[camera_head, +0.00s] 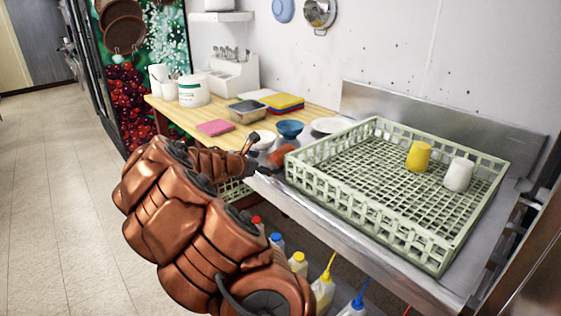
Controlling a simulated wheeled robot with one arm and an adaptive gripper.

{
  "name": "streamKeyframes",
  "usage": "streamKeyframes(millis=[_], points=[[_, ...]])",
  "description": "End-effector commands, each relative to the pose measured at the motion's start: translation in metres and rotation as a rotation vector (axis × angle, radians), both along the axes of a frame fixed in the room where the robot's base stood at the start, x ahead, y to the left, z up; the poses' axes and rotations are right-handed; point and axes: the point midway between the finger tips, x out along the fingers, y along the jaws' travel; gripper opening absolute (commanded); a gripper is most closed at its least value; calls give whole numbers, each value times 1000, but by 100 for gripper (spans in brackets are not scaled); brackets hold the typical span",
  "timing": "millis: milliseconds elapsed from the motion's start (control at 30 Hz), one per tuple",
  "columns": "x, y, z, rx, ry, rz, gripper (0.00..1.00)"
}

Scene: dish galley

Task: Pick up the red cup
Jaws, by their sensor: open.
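A dull red object (281,155), which looks like the red cup, is on the metal counter at the left corner of the green rack. It is small and partly hidden, so I cannot tell whether it stands or lies. My gripper (264,154) is at the end of my copper-coloured arm, open, with its dark fingers just left of the red object. I cannot tell whether they touch it or are around it.
A green dish rack (395,222) fills the metal counter, holding a yellow cup (418,156) and a white cup (458,174). Several bottles (322,294) stand below the counter. Floor at left is clear.

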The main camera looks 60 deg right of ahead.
Motion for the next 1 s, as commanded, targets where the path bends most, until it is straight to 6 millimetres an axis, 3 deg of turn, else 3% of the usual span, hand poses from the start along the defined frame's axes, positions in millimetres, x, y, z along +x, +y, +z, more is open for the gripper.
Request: streamKeyframes(millis=[700,1000], points=[[-10,-61,-21,1,-2,-7,84],[-9,-67,-23,-1,-4,-4,84]])
